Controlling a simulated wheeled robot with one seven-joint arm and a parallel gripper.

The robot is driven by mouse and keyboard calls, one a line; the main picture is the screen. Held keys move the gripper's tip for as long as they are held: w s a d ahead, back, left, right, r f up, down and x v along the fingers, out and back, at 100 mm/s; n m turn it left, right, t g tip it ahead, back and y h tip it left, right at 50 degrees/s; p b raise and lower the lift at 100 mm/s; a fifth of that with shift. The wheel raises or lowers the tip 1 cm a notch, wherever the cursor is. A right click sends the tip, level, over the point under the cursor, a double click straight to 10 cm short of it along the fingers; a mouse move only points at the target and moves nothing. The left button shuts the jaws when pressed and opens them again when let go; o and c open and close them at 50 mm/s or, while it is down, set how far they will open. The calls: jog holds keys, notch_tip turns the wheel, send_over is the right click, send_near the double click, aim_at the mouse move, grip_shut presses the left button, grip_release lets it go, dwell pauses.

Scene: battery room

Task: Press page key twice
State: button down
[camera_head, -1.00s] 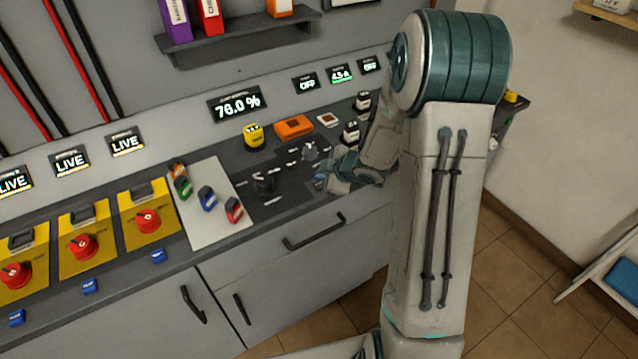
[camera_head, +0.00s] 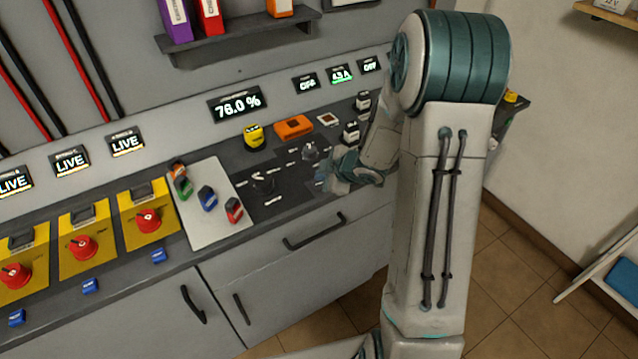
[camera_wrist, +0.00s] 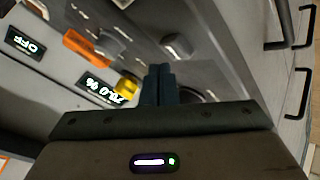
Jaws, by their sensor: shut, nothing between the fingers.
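My gripper (camera_head: 322,178) is low over the right part of the dark control panel (camera_head: 285,205), in front of the grey knob. In the wrist view its two dark fingers (camera_wrist: 158,72) are together, with nothing between them. A grey knob (camera_wrist: 178,46) lies just beyond the fingertips, and a dark round part shows behind the fingers on the right. I cannot make out which control is the page key; labels are too small to read, and my gripper hides part of the panel.
White-topped controls (camera_head: 351,131) stand close to my forearm. Red rotary switches (camera_head: 148,220) and a tray with coloured clips (camera_head: 218,230) are to the left.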

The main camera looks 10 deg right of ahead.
jog(key=shift+f, duration=0.1)
jog(key=shift+f+b, duration=0.3)
jog(key=shift+f, duration=0.05)
jog(key=shift+f+b, duration=0.35)
jog(key=shift+f, duration=0.1)
dwell(0.6)
jog(key=shift+r, duration=0.15)
jog(key=shift+r+p, duration=0.75)
jog(key=shift+p, duration=0.15)
notch_tip(320, 180, up, 5)
jog(key=p, duration=0.5)
dwell(0.6)
